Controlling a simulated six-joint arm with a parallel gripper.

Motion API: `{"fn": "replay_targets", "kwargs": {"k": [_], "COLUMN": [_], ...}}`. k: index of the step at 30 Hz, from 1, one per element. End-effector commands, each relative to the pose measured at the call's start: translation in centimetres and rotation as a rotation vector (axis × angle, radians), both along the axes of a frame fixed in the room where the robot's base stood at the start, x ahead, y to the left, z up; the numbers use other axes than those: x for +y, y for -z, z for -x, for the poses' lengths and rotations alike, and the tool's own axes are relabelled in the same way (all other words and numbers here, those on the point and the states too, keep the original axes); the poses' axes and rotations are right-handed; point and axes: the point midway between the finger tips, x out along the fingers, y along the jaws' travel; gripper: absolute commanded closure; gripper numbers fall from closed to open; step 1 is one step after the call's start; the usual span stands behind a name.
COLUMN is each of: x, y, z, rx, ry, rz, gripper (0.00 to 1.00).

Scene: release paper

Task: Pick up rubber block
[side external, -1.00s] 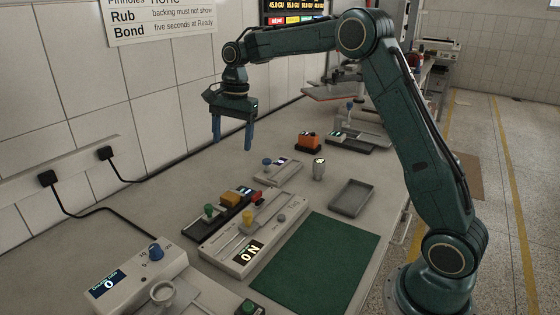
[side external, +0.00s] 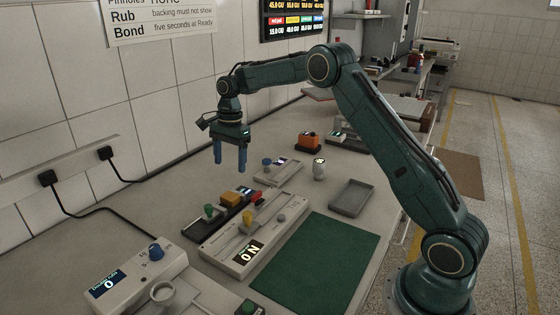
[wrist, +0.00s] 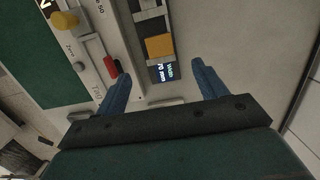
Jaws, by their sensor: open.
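No block is labelled as rubber, so I cannot tell for sure which one it is. A yellow-orange block (side external: 231,198) sits on a dark unit with a small display; it also shows in the wrist view (wrist: 159,46). A red piece (side external: 255,195) is beside it, also in the wrist view (wrist: 111,67). An orange block (side external: 308,140) with a dark base stands farther back. My gripper (side external: 230,167) is open and empty, its blue fingers pointing down above the bench. In the wrist view my gripper (wrist: 161,74) has its fingertips apart, below the yellow-orange block in the picture.
A pale instrument with a yellow knob (side external: 248,217) stands beside a green mat (side external: 320,265). A grey tray (side external: 351,198) and a small pale unit with a blue knob (side external: 278,172) stand behind. A dial box (side external: 135,277) is at front left. The tiled wall is on the left.

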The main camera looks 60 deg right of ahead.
Motion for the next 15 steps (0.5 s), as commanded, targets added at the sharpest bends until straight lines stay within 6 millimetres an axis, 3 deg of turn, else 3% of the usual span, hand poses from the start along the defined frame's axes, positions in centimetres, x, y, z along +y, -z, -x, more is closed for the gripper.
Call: {"fn": "replay_targets", "kwargs": {"k": [9,15], "x": [0.6,0.7], "y": [4.6,5.8], "z": [0.0,0.0], "rx": [0.001,0.000], "ry": [-0.001,-0.001], "rz": [-0.001,0.000], "gripper": [0.29,0.29]}}
